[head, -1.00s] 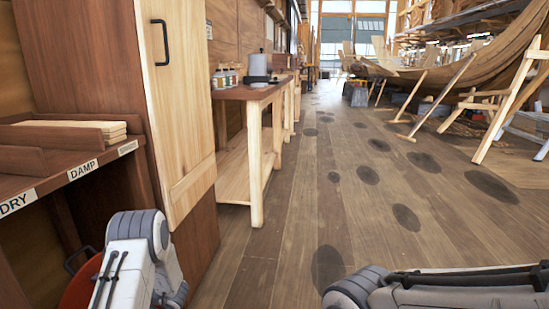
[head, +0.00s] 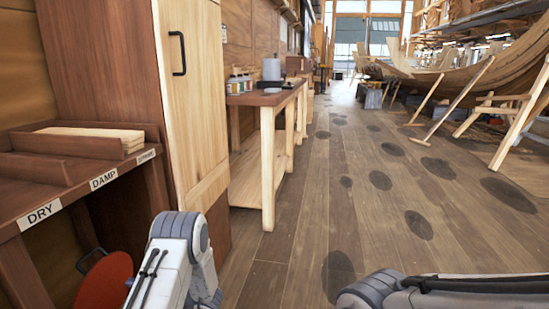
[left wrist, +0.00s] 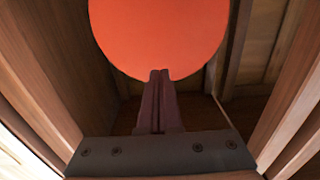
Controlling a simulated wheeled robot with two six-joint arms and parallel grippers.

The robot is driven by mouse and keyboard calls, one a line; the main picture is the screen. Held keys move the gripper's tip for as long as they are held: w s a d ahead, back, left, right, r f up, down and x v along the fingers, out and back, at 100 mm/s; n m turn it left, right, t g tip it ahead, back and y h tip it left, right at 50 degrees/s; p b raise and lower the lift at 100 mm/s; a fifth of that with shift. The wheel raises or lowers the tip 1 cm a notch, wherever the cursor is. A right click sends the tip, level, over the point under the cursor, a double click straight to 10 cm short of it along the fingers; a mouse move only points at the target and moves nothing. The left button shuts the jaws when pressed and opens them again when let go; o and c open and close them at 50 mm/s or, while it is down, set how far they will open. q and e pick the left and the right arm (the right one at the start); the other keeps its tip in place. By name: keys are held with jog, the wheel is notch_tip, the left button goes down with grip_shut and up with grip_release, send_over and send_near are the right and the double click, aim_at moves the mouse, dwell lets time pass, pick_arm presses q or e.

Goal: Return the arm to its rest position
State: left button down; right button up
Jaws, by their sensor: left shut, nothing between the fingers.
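My left arm (head: 175,262) comes up from the bottom left of the head view, in front of the wooden cabinet; its gripper is not clearly seen there. In the left wrist view my left gripper (left wrist: 159,73) has its two dark fingers together, with nothing between them. A flat orange-red round thing (left wrist: 160,35) lies beyond the fingertips; I cannot tell whether they touch it. A red round thing with a dark handle (head: 103,283) shows below the shelf in the head view. Part of my right arm (head: 440,290) crosses the bottom right; its gripper is out of view.
A shelf (head: 70,180) labelled DRY and DAMP stands at left beside a tall cabinet (head: 195,110). A workbench (head: 268,99) with jars and a grey cylinder is behind. Wooden props (head: 460,98) and a hull (head: 440,85) stand at right. The plank floor between is open.

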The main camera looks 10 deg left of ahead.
pick_arm(q)
jog(key=shift+s+d, duration=0.1)
jog(key=shift+d, duration=0.95)
